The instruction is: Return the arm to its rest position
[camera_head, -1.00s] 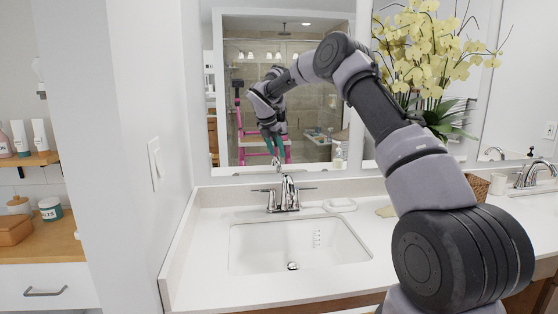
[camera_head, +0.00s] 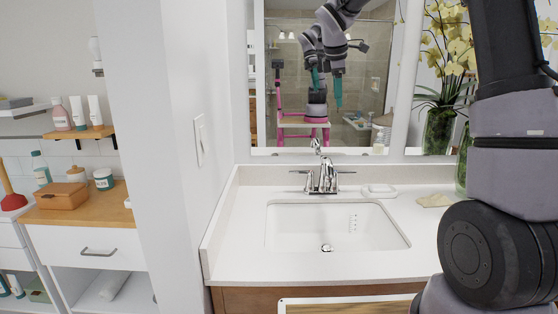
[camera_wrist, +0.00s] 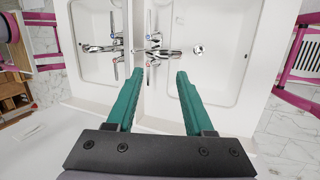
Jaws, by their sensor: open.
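My gripper (camera_wrist: 160,74) is open in the wrist view, with two teal fingers apart and nothing between them. It points toward the sink faucet (camera_wrist: 165,52), and the basin (camera_wrist: 225,60) lies to the right of it. In the head view, my arm rises along the right side and leaves the top of the frame. Teal fingers show high at the centre, in line with the mirror (camera_head: 270,90). I cannot tell there which are real and which are reflected. The upper part of my arm is hidden above the frame.
The white counter (camera_head: 240,250) holds the basin (camera_head: 295,228), a chrome faucet (camera_head: 328,178), a soap dish (camera_head: 379,191) and a tan cloth (camera_head: 433,200). A vase of yellow orchids (camera_head: 463,165) is partly behind my arm. A wall (camera_head: 180,220) and shelves stand left.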

